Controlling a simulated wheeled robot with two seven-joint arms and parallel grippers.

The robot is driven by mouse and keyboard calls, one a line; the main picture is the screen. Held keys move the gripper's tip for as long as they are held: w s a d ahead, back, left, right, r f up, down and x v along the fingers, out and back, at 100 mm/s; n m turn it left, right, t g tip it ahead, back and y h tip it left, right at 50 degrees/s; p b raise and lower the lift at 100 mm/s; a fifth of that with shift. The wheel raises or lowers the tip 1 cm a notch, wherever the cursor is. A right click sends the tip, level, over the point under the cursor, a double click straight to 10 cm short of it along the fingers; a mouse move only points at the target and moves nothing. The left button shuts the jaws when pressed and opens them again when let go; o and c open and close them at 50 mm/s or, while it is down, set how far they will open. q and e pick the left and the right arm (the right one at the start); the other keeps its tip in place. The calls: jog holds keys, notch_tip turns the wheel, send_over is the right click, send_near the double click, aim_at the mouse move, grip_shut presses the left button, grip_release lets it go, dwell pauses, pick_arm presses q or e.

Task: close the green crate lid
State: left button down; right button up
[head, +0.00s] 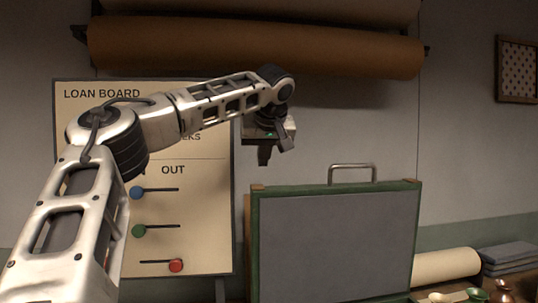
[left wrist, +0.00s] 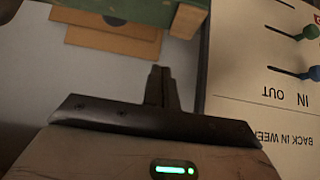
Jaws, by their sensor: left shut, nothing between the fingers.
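The green crate lid (head: 335,245) stands upright in the head view, with a green frame, a grey inner panel and a metal handle on its top edge. The crate body below it is out of view. My left gripper (head: 264,160) is shut and empty, a little above the lid's top left corner, with no clear contact. In the left wrist view its closed fingers (left wrist: 158,85) point toward a green beam with a wooden corner block (left wrist: 188,22), which looks like part of the lid or crate. My right gripper is not in view.
The loan board (head: 185,215) with coloured knobs stands left of the lid, behind my left arm. Brown rolls (head: 250,45) hang on the wall above. A pale roll (head: 445,267), dark folded stack (head: 508,258) and small bowls (head: 475,294) sit at right.

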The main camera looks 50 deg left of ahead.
pick_arm(q)
jog(key=shift+w+a+f+p, duration=0.1)
jog(key=shift+f+p, duration=0.2)
jog(key=shift+f, duration=1)
jog(key=shift+w+a+f+p, duration=0.1)
jog(key=shift+f+p, duration=0.15)
jog(key=shift+f, duration=1.05)
